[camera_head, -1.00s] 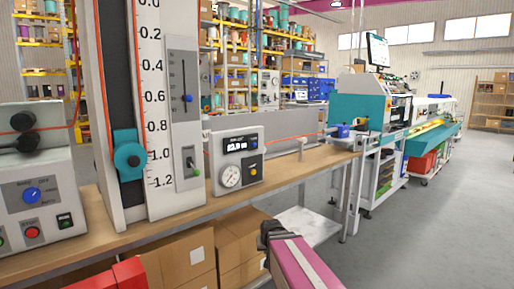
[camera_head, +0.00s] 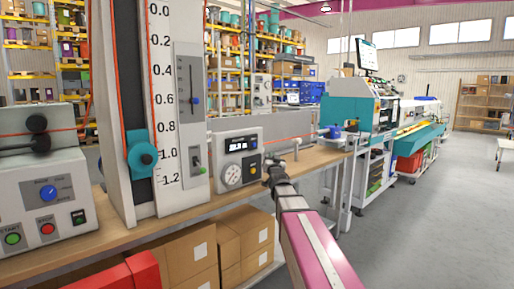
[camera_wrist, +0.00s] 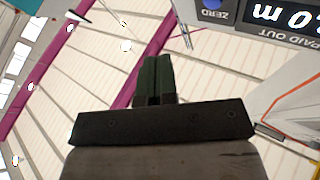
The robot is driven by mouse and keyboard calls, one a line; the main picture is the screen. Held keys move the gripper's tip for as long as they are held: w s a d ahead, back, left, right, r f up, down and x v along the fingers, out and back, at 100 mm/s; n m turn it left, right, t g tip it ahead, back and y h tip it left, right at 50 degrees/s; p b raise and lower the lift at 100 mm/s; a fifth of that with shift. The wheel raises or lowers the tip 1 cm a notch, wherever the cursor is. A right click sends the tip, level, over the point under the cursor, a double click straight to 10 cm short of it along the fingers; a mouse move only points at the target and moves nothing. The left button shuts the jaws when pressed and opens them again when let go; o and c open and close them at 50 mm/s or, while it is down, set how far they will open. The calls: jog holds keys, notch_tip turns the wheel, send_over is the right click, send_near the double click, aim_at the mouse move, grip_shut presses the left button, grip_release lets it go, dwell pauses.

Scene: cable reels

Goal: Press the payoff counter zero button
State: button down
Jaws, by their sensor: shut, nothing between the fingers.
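The payoff counter is a light grey box (camera_head: 225,158) on the bench in the head view. It has a dark display, a round dial gauge (camera_head: 232,176) and small buttons on its front. In the wrist view, part of its panel shows upside down at the top right: a blue button (camera_wrist: 212,4) by the word ZERO, and the lit PAID OUT display (camera_wrist: 285,17). My gripper (camera_head: 269,166) is at the box's lower right front in the head view. Its dark fingers (camera_wrist: 155,72) are together and empty, apart from the blue button in the wrist picture. Contact is not visible.
A tall scale column (camera_head: 162,110) with levers stands left of the counter. A control box (camera_head: 45,200) is at far left. The wooden bench (camera_head: 125,235) runs below them, with cardboard boxes (camera_head: 190,255) underneath. A teal machine (camera_head: 350,110) stands at right; the aisle floor is open.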

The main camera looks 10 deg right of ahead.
aim_at(254, 145)
jog(key=shift+t, duration=0.9)
jog(key=r, duration=0.4)
jog(key=shift+s+d, duration=0.25)
jog(key=shift+s, duration=0.15)
jog(key=w+a, duration=0.5)
jog(key=w, duration=0.2)
jog(key=shift+w+a, duration=0.1)
dwell(1.2)
jog(key=shift+w+a, duration=0.25)
jog(key=shift+w, duration=0.1)
jog(key=shift+w+a, duration=0.25)
jog(key=shift+w, duration=0.1)
dwell(0.8)
jog(key=shift+s+d, duration=0.1)
jog(key=shift+s, duration=0.05)
jog(key=shift+s+d, duration=0.45)
jog(key=shift+s, duration=0.1)
